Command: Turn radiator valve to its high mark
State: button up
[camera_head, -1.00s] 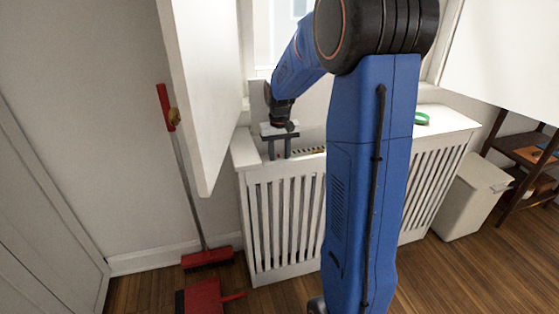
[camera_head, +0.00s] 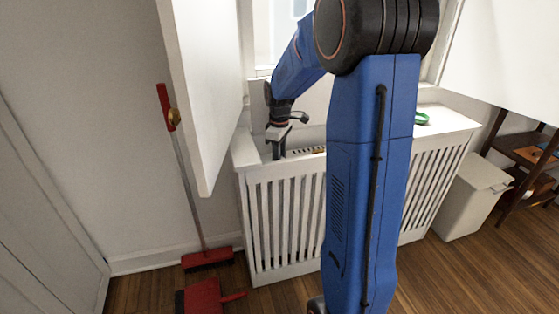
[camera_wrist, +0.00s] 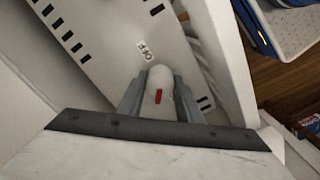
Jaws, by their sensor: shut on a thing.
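The radiator valve (camera_wrist: 160,82) is a white rounded knob with a red pointer line, seen in the wrist view. My gripper (camera_wrist: 160,92) is shut on it, one grey finger on each side. A printed OFF label (camera_wrist: 146,50) lies just beyond the knob on a pale panel with black bars. I cannot make out a high mark. In the head view my gripper (camera_head: 279,150) reaches down into the opening at the left of the white radiator cover (camera_head: 283,205). The valve is hidden there.
A white upright panel (camera_head: 205,90) stands close left of my arm. A red broom (camera_head: 187,165) leans on the wall, with a red dustpan (camera_head: 203,297) on the floor. A green ring (camera_head: 421,119) lies on the cover. A pale bin (camera_head: 467,198) stands at right.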

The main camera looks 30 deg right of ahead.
jog(key=n, duration=0.3)
jog(key=shift+n, duration=2.2)
jog(key=o, duration=1)
jog(key=shift+o, duration=0.2)
notch_tip(320, 180, up, 17)
jog(key=shift+r, duration=0.2)
